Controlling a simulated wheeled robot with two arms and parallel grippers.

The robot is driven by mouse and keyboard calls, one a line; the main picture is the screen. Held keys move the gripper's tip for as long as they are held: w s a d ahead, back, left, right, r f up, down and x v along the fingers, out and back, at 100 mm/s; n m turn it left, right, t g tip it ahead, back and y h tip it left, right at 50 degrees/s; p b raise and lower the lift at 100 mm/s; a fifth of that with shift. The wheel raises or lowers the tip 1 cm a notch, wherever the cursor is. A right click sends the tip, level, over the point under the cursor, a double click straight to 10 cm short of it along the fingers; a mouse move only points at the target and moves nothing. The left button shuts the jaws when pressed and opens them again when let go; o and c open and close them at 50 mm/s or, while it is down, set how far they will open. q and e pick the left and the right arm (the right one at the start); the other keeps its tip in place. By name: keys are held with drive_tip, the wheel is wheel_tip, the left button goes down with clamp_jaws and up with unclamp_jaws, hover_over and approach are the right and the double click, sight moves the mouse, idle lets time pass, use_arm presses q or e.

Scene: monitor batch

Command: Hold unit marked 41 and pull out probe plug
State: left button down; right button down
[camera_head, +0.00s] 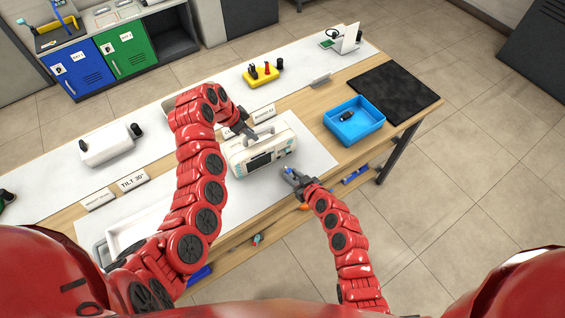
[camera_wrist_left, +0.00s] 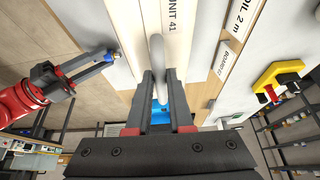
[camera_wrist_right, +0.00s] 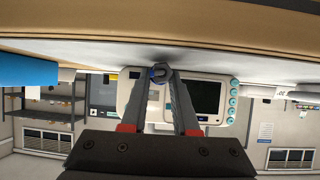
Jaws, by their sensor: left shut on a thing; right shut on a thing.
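The unit marked 41, a cream box with a dark screen (camera_head: 258,160), stands on the white mat of the bench; its label shows in the left wrist view (camera_wrist_left: 176,25). My left gripper (camera_head: 246,134) is shut on its top handle (camera_wrist_left: 156,48). My right gripper (camera_head: 289,178) is low in front of the unit's screen side, shut on the small blue-and-grey probe plug (camera_wrist_left: 108,56). In the right wrist view the plug (camera_wrist_right: 159,70) is between the fingertips before the unit's front (camera_wrist_right: 205,97). I cannot tell whether its tip touches the socket.
A blue tray (camera_head: 340,133) with a dark item stands to the right, near a black mat (camera_head: 395,93). A yellow block (camera_head: 262,78) with red and black pieces is behind. Another white device (camera_head: 107,145) and a TILT 30° sign (camera_head: 133,180) are at the left.

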use_arm(q)
drive_tip(key=c, duration=0.7)
unclamp_jaws()
drive_tip(key=shift+c, duration=0.2)
